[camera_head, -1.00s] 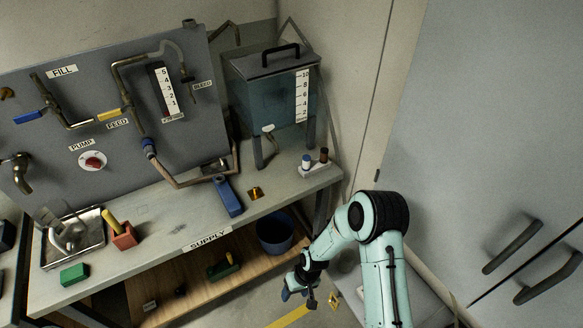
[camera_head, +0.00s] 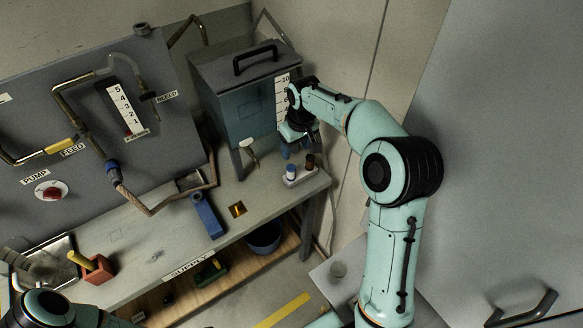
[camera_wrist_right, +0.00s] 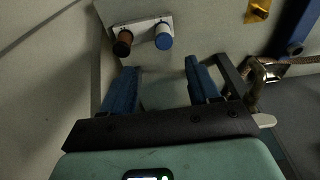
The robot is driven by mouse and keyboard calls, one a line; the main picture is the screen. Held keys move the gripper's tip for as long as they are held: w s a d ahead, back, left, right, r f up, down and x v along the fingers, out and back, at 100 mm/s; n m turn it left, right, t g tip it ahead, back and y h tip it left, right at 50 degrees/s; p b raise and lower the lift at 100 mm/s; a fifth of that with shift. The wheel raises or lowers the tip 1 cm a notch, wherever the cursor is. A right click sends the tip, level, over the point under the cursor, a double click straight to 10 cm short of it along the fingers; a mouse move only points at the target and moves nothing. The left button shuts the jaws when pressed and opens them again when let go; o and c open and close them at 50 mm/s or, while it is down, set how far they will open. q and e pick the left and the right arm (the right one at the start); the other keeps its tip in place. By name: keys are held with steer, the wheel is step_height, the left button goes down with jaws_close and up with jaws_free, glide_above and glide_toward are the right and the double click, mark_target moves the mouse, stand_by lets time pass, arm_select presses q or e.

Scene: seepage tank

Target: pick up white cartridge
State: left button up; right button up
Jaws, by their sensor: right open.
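The white cartridge (camera_head: 292,171) has a blue end and stands at the left of a small pale holder (camera_head: 300,180) on the bench's right end. In the right wrist view the cartridge (camera_wrist_right: 163,38) shows its blue end at the top centre, beside a brown cartridge (camera_wrist_right: 122,44). My right gripper (camera_head: 292,150) hangs above and behind the holder, close to the tank. Its two blue fingers (camera_wrist_right: 160,76) are apart and empty, and the cartridge lies beyond them, not between them. Only part of my left arm shows at the lower left; its gripper is out of view.
A tank (camera_head: 238,100) with a dark handle stands directly left of my right gripper. The bench (camera_head: 155,235) also holds a blue block (camera_head: 207,215), a brass piece (camera_head: 237,210) and a red box (camera_head: 97,270). A pipe panel (camera_head: 85,120) stands at the back left.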

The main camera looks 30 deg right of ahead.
mark_target(291, 167)
steer(key=f, duration=0.6)
steer(key=shift+w+a, duration=0.15)
steer(key=shift+w, duration=0.1)
steer(key=shift+w+a+f, duration=0.1)
steer(key=shift+w+f, duration=0.1)
steer(key=shift+f, duration=0.75)
steer(key=shift+w+a+f, duration=0.1)
steer(key=shift+w+f, duration=0.05)
steer(key=shift+f, duration=0.75)
steer(key=shift+w+f, duration=0.2)
steer(key=shift+f, duration=0.75)
steer(key=c, duration=1.1)
